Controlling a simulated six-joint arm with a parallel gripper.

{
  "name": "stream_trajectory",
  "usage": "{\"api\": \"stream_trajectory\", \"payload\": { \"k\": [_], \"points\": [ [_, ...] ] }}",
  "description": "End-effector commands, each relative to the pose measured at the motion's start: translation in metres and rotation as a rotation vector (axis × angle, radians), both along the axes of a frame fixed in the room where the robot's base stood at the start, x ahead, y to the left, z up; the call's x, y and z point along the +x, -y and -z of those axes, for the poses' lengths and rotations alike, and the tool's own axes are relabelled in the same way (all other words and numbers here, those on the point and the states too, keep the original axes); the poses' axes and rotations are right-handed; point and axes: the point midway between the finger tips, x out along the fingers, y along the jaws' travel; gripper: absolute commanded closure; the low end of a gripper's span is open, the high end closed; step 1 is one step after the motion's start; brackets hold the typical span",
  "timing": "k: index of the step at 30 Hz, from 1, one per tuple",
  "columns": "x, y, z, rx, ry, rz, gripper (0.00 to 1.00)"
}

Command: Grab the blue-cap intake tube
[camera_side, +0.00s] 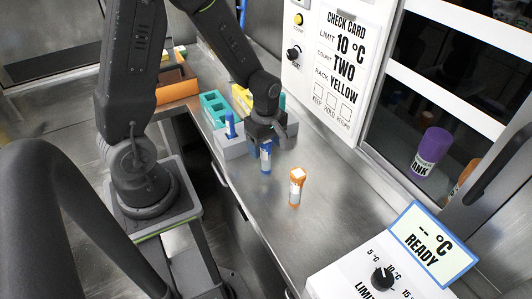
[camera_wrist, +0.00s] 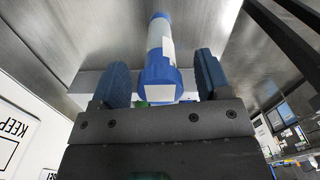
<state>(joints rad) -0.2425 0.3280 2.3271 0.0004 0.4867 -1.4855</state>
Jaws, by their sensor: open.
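A blue-cap tube (camera_side: 266,160) with a white label is under my gripper (camera_side: 262,143) in the side view, on or just above the steel bench. In the wrist view the tube (camera_wrist: 160,45) lies between the two blue fingers of my gripper (camera_wrist: 161,78), its wide blue end nearest the palm. Gaps show on both sides, so the fingers are open and not closed on it. A second blue-cap tube (camera_side: 230,126) stands upright in the grey rack (camera_side: 236,148), left of my gripper.
An orange-cap tube (camera_side: 296,187) stands on the bench to the right and nearer. Teal (camera_side: 214,107) and yellow (camera_side: 242,98) racks and an orange bin (camera_side: 177,86) are behind. A white control box (camera_side: 372,275) is at front right. The bench middle is clear.

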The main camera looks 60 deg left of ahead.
Motion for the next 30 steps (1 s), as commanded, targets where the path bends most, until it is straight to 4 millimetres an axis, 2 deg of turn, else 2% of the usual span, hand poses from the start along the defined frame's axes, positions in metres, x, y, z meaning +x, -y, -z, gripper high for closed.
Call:
{"api": "stream_trajectory", "payload": {
  "k": [3, 11, 27, 30],
  "points": [
    [-0.0005, 0.0001, 0.01, 0.0, -0.002, 0.0, 0.3],
    [-0.0003, 0.0, 0.0111, 0.0, 0.0, 0.0, 0.31],
    [-0.0003, 0.0, 0.0109, 0.0, 0.0, 0.0, 0.83],
    [-0.0002, 0.0, 0.0108, 0.0, 0.001, 0.0, 0.84]
  ]
}}
